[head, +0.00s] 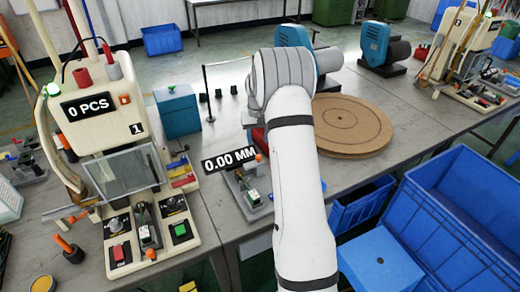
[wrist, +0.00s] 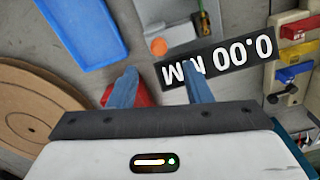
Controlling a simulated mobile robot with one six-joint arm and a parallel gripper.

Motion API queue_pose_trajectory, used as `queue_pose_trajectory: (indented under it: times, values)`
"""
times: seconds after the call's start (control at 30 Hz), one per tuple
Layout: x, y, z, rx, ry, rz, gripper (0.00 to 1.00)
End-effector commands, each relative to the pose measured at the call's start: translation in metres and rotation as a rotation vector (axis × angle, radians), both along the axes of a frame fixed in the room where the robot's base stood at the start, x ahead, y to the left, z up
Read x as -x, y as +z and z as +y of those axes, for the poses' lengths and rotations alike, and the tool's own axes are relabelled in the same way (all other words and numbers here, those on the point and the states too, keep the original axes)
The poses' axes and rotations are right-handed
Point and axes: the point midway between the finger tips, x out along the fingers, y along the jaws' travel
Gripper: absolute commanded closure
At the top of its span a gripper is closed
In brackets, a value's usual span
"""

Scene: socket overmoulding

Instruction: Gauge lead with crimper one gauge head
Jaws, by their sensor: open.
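The gauge display (head: 230,160) reads 0.00 MM and stands on the bench right of crimper one (head: 105,110), whose panel shows 0 PCS and 1. The gauge head (head: 247,188) sits just below the display, with a small green part on it. In the wrist view, the display (wrist: 217,60) appears upside down, partly behind my right finger. My gripper (wrist: 160,69) is open with nothing between its blue fingers, over the bench beside the display. In the head view, my arm hides the gripper. I cannot make out a lead for certain.
A red object (wrist: 128,94) lies under my left finger. A round brown board (head: 352,125) lies right of my arm. A blue tray (wrist: 85,30) shows in the wrist view. Large blue crates (head: 440,215) stand at right. A teal box (head: 178,110) stands behind the display.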

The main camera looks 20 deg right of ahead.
Motion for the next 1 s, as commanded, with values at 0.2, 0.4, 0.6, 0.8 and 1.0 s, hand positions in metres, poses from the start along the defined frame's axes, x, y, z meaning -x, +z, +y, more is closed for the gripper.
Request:
queue_pose_trajectory:
  times: [0.2, 0.4, 0.6, 0.8, 1.0]
  values:
    - [-0.003, -0.022, -0.003, -0.003, -0.003, 0.007, 0.55]
    - [-0.002, -0.054, -0.003, -0.003, -0.002, 0.008, 0.55]
    - [-0.003, -0.077, -0.002, -0.001, -0.002, 0.005, 0.55]
    - [-0.003, -0.083, -0.002, -0.001, -0.002, 0.003, 0.55]
    - [-0.003, -0.083, -0.002, -0.001, -0.001, 0.003, 0.59]
